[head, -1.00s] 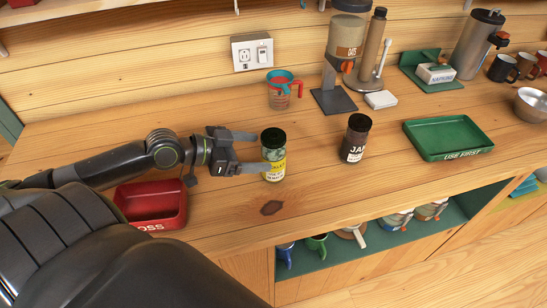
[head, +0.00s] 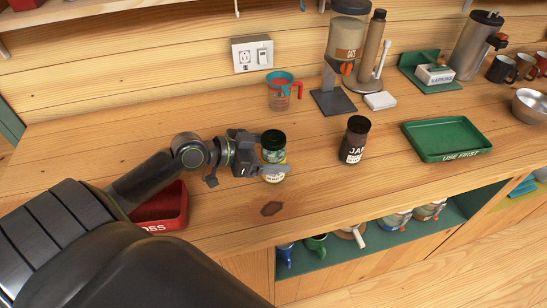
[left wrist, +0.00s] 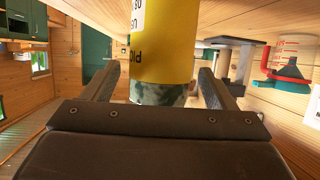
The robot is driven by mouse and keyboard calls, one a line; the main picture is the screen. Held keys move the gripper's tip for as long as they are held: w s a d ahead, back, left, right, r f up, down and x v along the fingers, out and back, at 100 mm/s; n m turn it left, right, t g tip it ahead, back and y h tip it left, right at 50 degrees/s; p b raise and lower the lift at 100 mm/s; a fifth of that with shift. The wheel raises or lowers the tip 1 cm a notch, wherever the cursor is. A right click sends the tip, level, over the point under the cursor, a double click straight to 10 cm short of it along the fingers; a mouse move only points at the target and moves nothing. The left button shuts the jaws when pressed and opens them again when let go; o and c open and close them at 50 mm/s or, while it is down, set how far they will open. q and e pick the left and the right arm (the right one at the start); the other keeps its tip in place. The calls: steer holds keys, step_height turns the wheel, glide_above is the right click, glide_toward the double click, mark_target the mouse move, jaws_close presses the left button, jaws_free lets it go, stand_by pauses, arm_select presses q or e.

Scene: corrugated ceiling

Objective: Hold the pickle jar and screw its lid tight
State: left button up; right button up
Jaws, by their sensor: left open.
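The pickle jar (head: 273,156), with a dark lid (head: 273,139), green contents and a yellow label, stands upright on the wooden counter. My left gripper (head: 273,153) reaches it from the left, level with its body. Its fingers are open, one on each side of the jar, and the near finger covers part of the label. In the left wrist view the jar's yellow label (left wrist: 163,45) shows between the two spread fingers (left wrist: 162,82). I cannot tell whether either finger touches it. The lid is out of the left wrist view. My right gripper is not in view.
A dark jam jar (head: 355,141) stands to the right, with a green tray (head: 411,127) beyond it. A red tray (head: 178,212) lies at the left, partly behind my arm. A measuring cup (head: 280,97) and a dispenser (head: 344,55) stand behind.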

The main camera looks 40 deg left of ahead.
arm_select(q)
steer(key=shift+w+d+f, duration=0.15)
steer(key=shift+w+d, duration=0.05)
steer(key=shift+w, duration=0.1)
steer(key=c, duration=1.4)
steer(key=shift+o, duration=0.2)
step_height(320, 180, up, 10)
steer(key=shift+r+p, duration=0.1)
steer(key=shift+p, duration=0.25)
steer(key=o, duration=0.8)
steer(key=shift+c, duration=0.2)
steer(key=c, duration=1)
